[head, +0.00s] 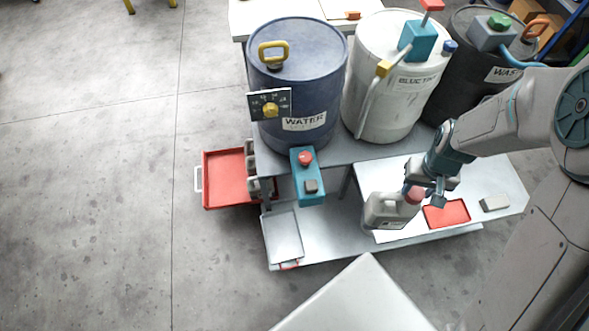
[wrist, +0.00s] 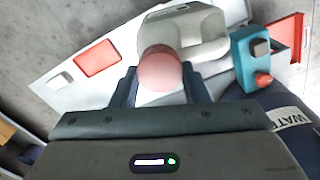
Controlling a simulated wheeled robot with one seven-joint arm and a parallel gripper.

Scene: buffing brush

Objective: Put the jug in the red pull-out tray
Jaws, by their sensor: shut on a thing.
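The jug (head: 388,212) is a light grey canister with a pinkish-red cap. My gripper (head: 428,190) is shut on the jug at its cap, and the jug hangs above the lower white shelf. In the wrist view the cap (wrist: 160,70) sits between the two fingers of my gripper (wrist: 162,88), with the jug body (wrist: 188,30) beyond it. The red pull-out tray (head: 228,180) sticks out at the left of the bench and has a white handle.
Blue (head: 297,85), white (head: 385,80) and dark (head: 475,75) drums stand on the bench. A teal control box (head: 307,178) with a red button juts out between the jug and the tray. A red mat (head: 446,213) and a grey block (head: 494,203) lie on the shelf. Floor at left is clear.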

